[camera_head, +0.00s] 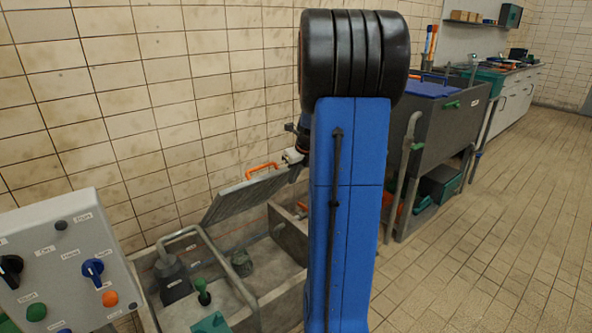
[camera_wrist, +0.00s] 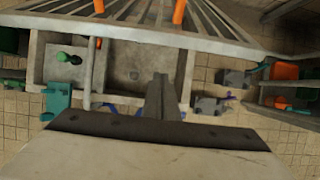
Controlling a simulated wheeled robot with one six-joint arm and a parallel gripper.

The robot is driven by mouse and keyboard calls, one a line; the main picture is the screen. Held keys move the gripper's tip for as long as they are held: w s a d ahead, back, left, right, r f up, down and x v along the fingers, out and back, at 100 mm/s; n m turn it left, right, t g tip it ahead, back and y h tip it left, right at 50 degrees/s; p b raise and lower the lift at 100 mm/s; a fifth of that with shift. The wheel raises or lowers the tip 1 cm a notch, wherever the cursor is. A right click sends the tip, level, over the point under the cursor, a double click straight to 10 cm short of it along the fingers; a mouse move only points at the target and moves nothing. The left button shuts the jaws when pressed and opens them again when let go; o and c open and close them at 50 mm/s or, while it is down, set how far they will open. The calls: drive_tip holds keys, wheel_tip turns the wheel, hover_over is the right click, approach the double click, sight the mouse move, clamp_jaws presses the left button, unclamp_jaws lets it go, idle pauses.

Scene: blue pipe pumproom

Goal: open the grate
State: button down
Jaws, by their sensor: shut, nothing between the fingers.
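The grate (camera_head: 250,193) is a grey slatted panel, tilted up at a slant above the concrete basin (camera_head: 283,262) by the tiled wall. Its orange handle (camera_head: 262,169) is on its upper edge. In the wrist view the grate's bars (camera_wrist: 130,16) cross the top, with parts of the orange handle (camera_wrist: 180,10). My gripper (camera_head: 292,157) is at the grate's upper right side, close to the handle but not around it. In the wrist view my gripper (camera_wrist: 161,90) is shut and empty, beside the grate's edge. I cannot tell whether it touches the grate. My arm hides part of the basin.
A control panel (camera_head: 62,265) with knobs stands at the lower left. Inside the basin are a dark pump (camera_head: 172,278) and a grey pipe (camera_head: 185,236). A grey tank (camera_head: 443,125) with a blue lid stands at the right. The tiled floor (camera_head: 500,220) at the right is clear.

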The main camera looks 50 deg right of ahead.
sight(286, 172)
drive_tip(key=shift+w+d+r, duration=0.1)
drive_tip(key=shift+w+d, duration=0.1)
drive_tip(key=shift+w, duration=1.8)
